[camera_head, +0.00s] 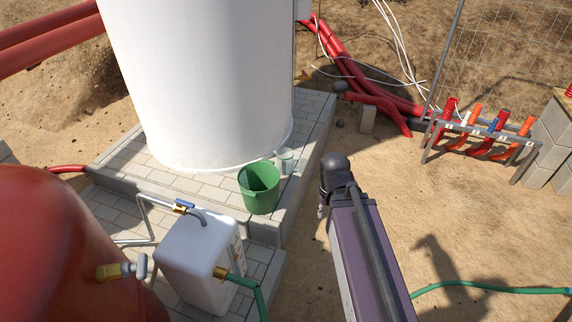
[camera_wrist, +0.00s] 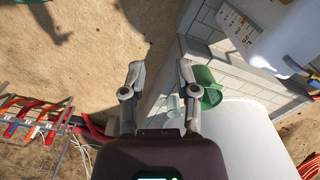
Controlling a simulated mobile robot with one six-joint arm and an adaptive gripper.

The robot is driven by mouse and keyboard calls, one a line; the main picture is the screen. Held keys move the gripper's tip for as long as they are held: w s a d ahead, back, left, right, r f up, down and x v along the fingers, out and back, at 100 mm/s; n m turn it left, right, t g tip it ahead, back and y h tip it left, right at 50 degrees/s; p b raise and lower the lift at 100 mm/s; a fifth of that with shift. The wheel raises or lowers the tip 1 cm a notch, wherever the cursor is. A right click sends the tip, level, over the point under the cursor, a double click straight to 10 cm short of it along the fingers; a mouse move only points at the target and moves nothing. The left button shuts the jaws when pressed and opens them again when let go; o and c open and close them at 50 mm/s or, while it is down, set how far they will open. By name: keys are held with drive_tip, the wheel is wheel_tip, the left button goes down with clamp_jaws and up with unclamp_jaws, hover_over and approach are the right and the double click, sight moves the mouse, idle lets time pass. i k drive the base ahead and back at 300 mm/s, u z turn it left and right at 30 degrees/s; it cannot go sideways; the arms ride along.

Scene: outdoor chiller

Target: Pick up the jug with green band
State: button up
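A small pale, see-through vessel (camera_head: 286,161), likely the jug, stands on the paved plinth just behind and right of a green bucket (camera_head: 259,188). It is too small to make out a green band. The wrist view shows the vessel (camera_wrist: 172,104) beside the bucket (camera_wrist: 204,90), beyond my fingers and slightly right of centre. My gripper (camera_wrist: 160,72) is open with nothing between its fingers. In the head view my arm's dark end is right of the plinth, and the gripper is mostly hidden by it.
A large white tank (camera_head: 205,80) stands behind the vessel. A white canister (camera_head: 197,262) with pipes is in front on the plinth (camera_head: 312,150). A rack of red, blue and orange hoses (camera_head: 480,130) stands right. Sandy ground between is mostly clear.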

sight(285, 156)
drive_tip(key=k, duration=0.65)
drive_tip(key=z, duration=0.55)
drive_tip(key=i, duration=2.45)
drive_tip(key=u, duration=0.4)
